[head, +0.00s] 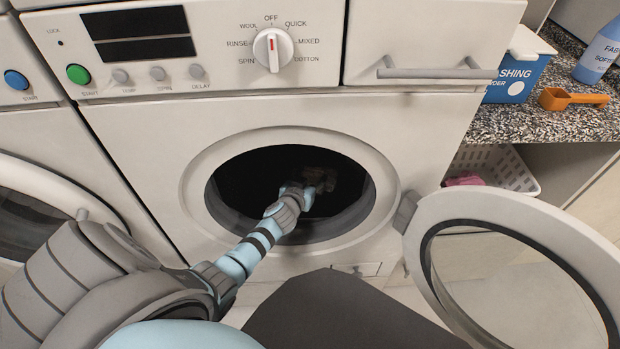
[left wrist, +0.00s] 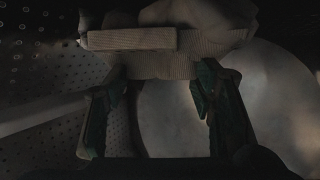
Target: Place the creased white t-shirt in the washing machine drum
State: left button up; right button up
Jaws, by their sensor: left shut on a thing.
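The washing machine (head: 155,130) stands in front of me with its round door (head: 440,262) swung open to the right. My left arm reaches through the opening, and my left gripper (head: 318,180) is inside the dark drum (head: 255,185). A dim, crumpled pale cloth (head: 347,182), which looks like the t-shirt, is at the gripper. In the left wrist view the cloth (left wrist: 165,42) lies bunched at the fingertips (left wrist: 160,78), and the gripper is shut on it. Shadow hides its creases and its full outline. My right gripper is not in view.
The perforated drum wall (left wrist: 35,60) is close around the gripper. A second machine (head: 25,170) stands at the left. At the right, a speckled counter (head: 520,123) holds a blue washing powder box (head: 513,83), an orange scoop (head: 572,99) and a bottle (head: 600,52). A white basket (head: 500,165) sits below.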

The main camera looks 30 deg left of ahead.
pick_arm(q)
jog(key=shift+s+d+f, duration=0.1)
jog(key=shift+s+f, duration=0.25)
jog(key=shift+f, duration=0.25)
jog(key=o, duration=1)
jog(key=shift+o, duration=1.2)
jog(key=shift+f, duration=0.1)
jog(key=shift+d, duration=0.1)
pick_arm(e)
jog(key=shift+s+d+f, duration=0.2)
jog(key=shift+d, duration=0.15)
pick_arm(q)
jog(key=shift+s+r+p, duration=0.1)
jog(key=shift+r+p, duration=0.55)
jog(key=shift+p, duration=0.3)
jog(key=p+v, duration=0.3)
jog(key=v, duration=0.8)
jog(key=shift+r, duration=0.3)
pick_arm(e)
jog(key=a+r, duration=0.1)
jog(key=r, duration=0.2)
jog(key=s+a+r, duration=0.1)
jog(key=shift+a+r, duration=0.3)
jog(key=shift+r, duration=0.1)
